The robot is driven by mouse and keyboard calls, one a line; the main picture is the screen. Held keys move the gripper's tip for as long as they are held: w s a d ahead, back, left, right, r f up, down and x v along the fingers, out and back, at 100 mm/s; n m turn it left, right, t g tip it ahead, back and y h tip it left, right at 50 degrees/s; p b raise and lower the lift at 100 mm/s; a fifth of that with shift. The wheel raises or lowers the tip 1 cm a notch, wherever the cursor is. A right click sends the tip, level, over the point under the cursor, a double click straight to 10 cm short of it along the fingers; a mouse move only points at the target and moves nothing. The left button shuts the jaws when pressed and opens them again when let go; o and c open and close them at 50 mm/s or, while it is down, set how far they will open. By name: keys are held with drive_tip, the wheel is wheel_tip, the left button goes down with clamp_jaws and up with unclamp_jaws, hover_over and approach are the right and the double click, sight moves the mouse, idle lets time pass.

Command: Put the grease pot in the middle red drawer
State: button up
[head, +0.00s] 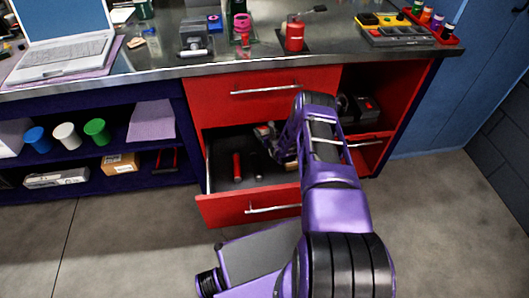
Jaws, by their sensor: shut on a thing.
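My gripper (268,134) is small in the head view, at the back of an open red drawer (240,209), over its inside. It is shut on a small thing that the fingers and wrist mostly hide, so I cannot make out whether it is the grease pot. The open drawer is below a closed red top drawer (262,92). Its grey inside holds a red cylinder (237,166) and a dark cylinder (257,165), both left of or below my gripper. My arm hides the drawer's right side.
The bench top (160,67) above carries a laptop (66,50), a red can (295,36), a pink container (242,26) and a grey-yellow organiser (396,30). At the right is a red compartment (372,152). Blue, white and green cups stand on the left shelf.

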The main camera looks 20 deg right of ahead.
wheel_tip(320, 180, down, 8)
drive_tip(key=shift+r+b, duration=0.1)
drive_tip(key=shift+b, duration=0.9)
drive_tip(key=o, duration=1.4)
drive_tip(key=shift+o, duration=0.2)
drive_tip(key=p+v, duration=0.2)
drive_tip(key=v, duration=0.4)
drive_tip(key=shift+s+r+p, duration=0.2)
drive_tip(key=shift+p, duration=0.1)
drive_tip(key=shift+s+r, duration=0.1)
drive_tip(key=shift+s, duration=0.4)
